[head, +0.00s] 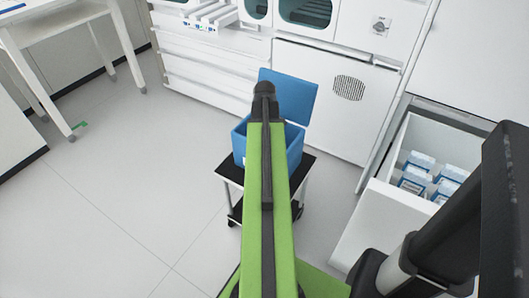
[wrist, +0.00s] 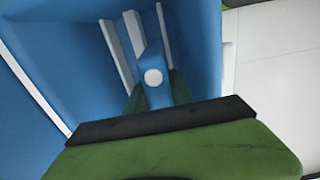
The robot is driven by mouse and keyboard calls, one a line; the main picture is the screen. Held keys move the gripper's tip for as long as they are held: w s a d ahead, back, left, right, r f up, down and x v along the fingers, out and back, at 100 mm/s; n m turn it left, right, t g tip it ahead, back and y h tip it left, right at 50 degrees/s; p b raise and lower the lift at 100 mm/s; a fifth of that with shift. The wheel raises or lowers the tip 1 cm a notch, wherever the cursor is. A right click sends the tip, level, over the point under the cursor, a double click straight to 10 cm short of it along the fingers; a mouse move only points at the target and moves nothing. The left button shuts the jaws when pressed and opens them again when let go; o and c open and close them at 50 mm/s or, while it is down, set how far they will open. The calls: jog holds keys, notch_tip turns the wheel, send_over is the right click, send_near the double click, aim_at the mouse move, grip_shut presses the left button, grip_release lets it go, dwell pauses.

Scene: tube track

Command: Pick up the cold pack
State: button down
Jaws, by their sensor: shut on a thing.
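A blue box (head: 240,143) stands open on a small black-topped cart, its blue lid (head: 292,92) raised at the back. My green arm covers the middle of the box in the head view, and my gripper is hidden there. In the wrist view my gripper (wrist: 157,98) reaches down into the blue box (wrist: 70,50). It is shut on a slim blue piece with a white round spot, apparently the cold pack (wrist: 153,92). The piece is still within the box walls. Its lower part is hidden behind my gripper's dark edge.
The cart (head: 228,172) stands on open grey floor. White cabinets (head: 330,95) line the back. An open white drawer (head: 375,200) with several blue-and-white packages is on the right. A white table (head: 50,25) is at the upper left.

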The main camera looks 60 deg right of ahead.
notch_tip(320, 180, up, 10)
jog(key=p, duration=1)
jog(key=shift+r, duration=0.1)
